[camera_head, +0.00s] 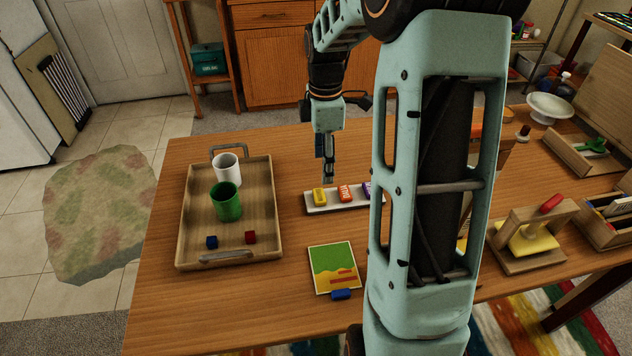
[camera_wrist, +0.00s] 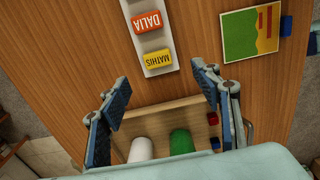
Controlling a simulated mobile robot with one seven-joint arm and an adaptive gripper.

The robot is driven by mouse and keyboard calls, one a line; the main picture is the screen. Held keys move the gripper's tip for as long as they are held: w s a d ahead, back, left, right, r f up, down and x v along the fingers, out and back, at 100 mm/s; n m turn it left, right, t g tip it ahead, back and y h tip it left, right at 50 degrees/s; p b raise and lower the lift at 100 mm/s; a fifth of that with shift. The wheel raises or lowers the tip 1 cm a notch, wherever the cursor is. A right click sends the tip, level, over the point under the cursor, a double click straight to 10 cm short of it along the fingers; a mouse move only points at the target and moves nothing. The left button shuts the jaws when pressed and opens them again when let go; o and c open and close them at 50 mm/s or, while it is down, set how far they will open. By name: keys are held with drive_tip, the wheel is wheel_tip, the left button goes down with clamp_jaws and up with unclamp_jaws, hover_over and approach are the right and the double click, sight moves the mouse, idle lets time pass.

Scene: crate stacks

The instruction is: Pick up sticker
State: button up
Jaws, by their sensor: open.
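No item is plainly marked as a sticker. A pale strip (camera_head: 333,207) on the table bears small name pieces: a yellow one (camera_head: 320,196), a red one (camera_head: 346,193) and a purple one (camera_head: 367,190) partly hidden by my arm. In the wrist view the yellow piece reads MATHIS (camera_wrist: 157,59) and the red one reads DALIA (camera_wrist: 147,21). A green and yellow card with red shapes (camera_head: 333,268) lies nearer, a blue block (camera_head: 341,294) at its edge. My gripper (camera_head: 328,178) is open and empty, above the strip's left end; its fingers (camera_wrist: 161,82) are spread in the wrist view.
A wooden tray (camera_head: 182,235) on the left holds a white cup (camera_head: 227,171), a green cup (camera_head: 227,202), a blue cube (camera_head: 211,242) and a red cube (camera_head: 250,237). Wooden stands and a white bowl (camera_head: 550,107) are on the right. Bare tabletop lies between tray and card.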

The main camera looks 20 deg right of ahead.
hover_over(319, 195)
drive_tip(key=f, duration=0.3)
drive_tip(key=f+b, duration=0.1)
drive_tip(key=f, duration=0.1)
drive_tip(key=shift+s+d+f, duration=0.2)
drive_tip(key=shift+d+f, duration=0.05)
drive_tip(key=shift+d, duration=0.15)
drive_tip(key=f, duration=0.5)
drive_tip(key=shift+w+a+f+b, duration=0.1)
drive_tip(key=shift+w+a+b, duration=0.15)
drive_tip(key=shift+a+b, duration=0.05)
drive_tip(key=c, duration=0.8)
